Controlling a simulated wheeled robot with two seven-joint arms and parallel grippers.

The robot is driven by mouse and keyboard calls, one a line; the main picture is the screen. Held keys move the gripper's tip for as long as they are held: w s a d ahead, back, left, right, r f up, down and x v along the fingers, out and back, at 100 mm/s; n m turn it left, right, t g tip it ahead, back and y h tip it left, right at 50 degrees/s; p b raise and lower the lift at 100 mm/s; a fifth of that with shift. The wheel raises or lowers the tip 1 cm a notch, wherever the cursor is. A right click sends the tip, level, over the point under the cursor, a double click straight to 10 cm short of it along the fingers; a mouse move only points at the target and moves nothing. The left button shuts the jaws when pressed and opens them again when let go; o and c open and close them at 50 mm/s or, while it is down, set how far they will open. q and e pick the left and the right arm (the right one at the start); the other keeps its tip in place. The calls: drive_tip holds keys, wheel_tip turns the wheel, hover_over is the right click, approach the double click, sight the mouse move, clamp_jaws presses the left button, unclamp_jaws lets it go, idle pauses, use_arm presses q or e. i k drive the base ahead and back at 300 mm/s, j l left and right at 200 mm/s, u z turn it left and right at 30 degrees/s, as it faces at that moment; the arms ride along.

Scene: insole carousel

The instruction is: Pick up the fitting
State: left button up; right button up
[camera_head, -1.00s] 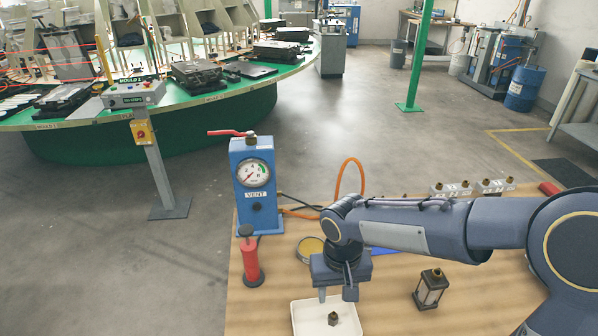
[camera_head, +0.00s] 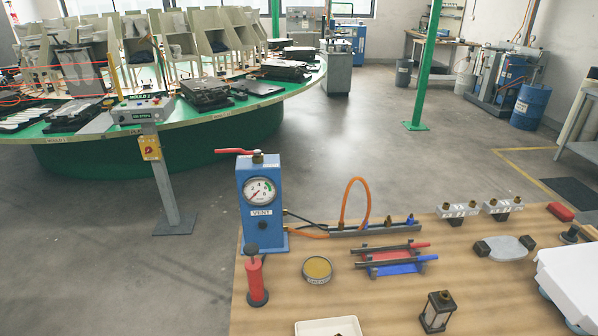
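The fitting is not visible in the head view. Only the far part of a white tray (camera_head: 328,327) shows at the bottom edge, and the rest of it is cut off. Neither of my grippers is in view, so I cannot see whether one holds anything.
On the wooden table stand a blue gauge box (camera_head: 262,222), a red pump (camera_head: 256,278), a round tin (camera_head: 317,270), a dark lantern-like piece (camera_head: 437,311) and red and blue bars (camera_head: 393,258). Grey blocks (camera_head: 459,210) stand at the back. A white object (camera_head: 572,283) is cut off at the right edge.

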sight(410, 219)
drive_tip(key=l+z, duration=0.3)
drive_tip(key=z, duration=0.15)
drive_tip(key=l+z, duration=0.3)
drive_tip(key=z, duration=0.2)
drive_tip(key=i, duration=0.05)
